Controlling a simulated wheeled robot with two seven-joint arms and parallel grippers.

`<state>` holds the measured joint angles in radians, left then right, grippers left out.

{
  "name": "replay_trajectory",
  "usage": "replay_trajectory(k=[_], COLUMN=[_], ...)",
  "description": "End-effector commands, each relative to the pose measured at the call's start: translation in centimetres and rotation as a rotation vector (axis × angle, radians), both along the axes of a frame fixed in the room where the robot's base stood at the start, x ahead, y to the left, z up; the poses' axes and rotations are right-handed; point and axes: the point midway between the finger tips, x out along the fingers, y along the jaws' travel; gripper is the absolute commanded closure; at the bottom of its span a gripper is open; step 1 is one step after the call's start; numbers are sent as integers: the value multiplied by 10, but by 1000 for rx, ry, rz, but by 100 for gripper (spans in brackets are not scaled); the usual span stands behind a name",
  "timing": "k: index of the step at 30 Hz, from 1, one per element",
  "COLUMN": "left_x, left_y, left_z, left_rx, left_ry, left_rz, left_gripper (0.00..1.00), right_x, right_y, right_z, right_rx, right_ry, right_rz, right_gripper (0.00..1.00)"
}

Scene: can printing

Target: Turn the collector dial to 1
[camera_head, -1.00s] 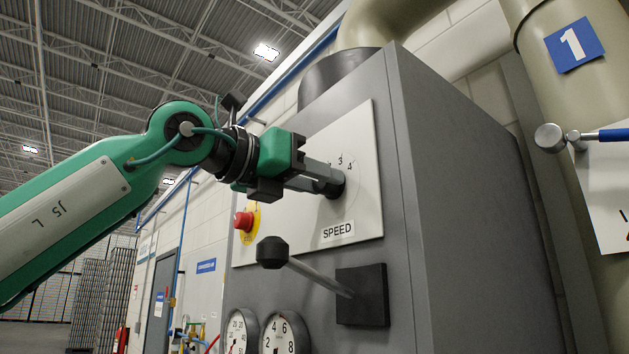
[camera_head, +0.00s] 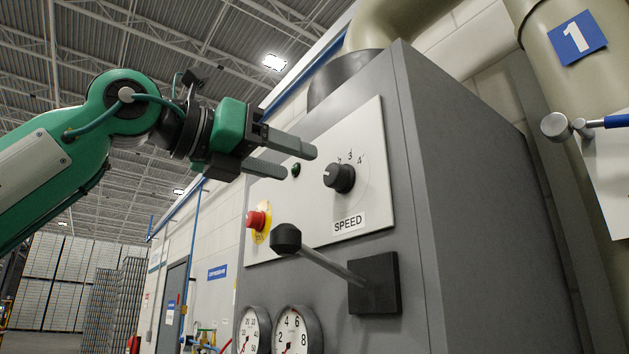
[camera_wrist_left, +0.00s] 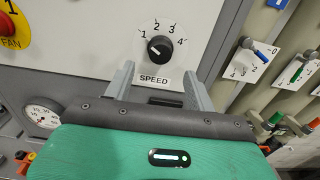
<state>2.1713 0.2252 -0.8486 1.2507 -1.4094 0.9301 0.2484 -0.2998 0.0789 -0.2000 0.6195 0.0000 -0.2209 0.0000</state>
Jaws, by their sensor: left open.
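The black SPEED dial (camera_head: 340,178) is on the white front panel (camera_head: 375,205) of a grey cabinet. In the left wrist view the dial (camera_wrist_left: 159,47) has the numbers 1 to 4 around it, and its white mark points up and left, towards the 1. My left gripper (camera_head: 298,161) is open and empty, in front of the panel and left of the dial, not touching it. In the left wrist view its two fingers (camera_wrist_left: 157,70) stand apart below the dial, on either side of the SPEED label (camera_wrist_left: 154,79). My right gripper is out of view.
A black-knobbed lever (camera_head: 325,263) sticks out below the dial. A red stop button (camera_head: 257,221) is left on the panel, and gauges (camera_head: 293,333) sit below.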

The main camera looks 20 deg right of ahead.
Motion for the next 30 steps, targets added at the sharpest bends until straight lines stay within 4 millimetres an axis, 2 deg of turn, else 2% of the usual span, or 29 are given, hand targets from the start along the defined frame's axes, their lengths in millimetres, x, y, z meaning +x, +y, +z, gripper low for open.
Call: replay_trajectory(k=[2, 6, 12, 30], left_x=[-6, -15, -21, -22], left_y=[18, 42, 60, 62], left_z=[-3, -2, -1, 0], left_rx=[-2, -3, -1, -1], left_ry=[-2, -1, 0, 0], left_rz=[1, 1, 0, 0], left_gripper=[44, 44, 44, 44], right_x=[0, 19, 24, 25], right_y=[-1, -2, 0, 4], right_z=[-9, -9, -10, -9], right_rx=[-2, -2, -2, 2], right_ry=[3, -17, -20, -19], right_rz=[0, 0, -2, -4], right_gripper=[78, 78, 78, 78])
